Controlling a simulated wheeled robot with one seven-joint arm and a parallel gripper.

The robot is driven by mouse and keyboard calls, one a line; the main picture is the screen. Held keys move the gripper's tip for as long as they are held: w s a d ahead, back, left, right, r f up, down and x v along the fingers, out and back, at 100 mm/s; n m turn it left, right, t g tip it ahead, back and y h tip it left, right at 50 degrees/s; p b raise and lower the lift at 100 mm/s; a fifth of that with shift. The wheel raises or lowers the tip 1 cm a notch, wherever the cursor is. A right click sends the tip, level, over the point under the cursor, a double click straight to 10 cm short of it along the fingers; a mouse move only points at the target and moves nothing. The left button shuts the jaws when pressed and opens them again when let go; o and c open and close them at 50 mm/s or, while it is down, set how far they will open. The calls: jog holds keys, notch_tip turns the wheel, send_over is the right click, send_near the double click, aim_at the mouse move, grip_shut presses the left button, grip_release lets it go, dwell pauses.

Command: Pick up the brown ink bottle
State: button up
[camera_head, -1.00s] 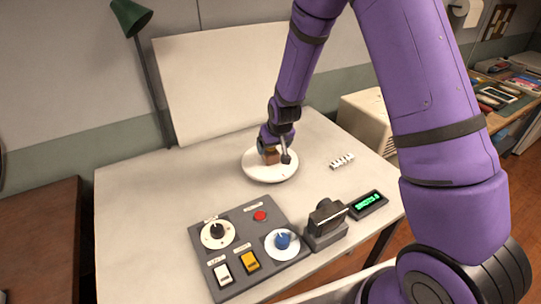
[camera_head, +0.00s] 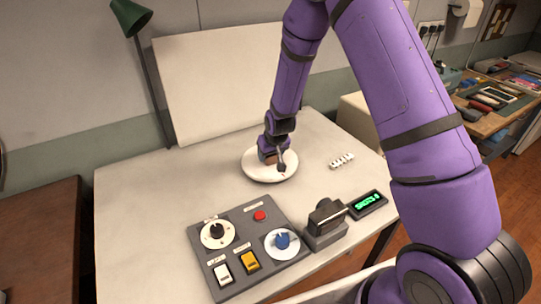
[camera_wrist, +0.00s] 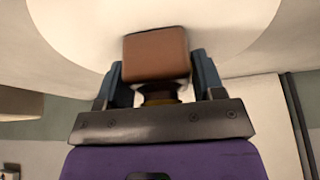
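The brown ink bottle (camera_wrist: 156,55) has a boxy body and a dark neck, and it is at the white round plate on the table. In the head view the bottle (camera_head: 269,158) is partly hidden by my gripper (camera_head: 273,157). My gripper is over the plate from above. In the wrist view, the two dark fingers of my gripper (camera_wrist: 158,80) stand on either side of the bottle, very close to its sides. The neck points back toward the palm. The fingers look open around it; firm contact is not clear.
The white plate (camera_head: 259,177) lies mid-table. A grey control panel (camera_head: 235,222) with knobs and switches is at the front. A dark device (camera_head: 326,222), a green-lit display (camera_head: 368,204) and a small white strip (camera_head: 341,161) are to the right. The table's left side is clear.

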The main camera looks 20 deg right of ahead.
jog(key=c, duration=0.6)
jog(key=shift+r, duration=0.15)
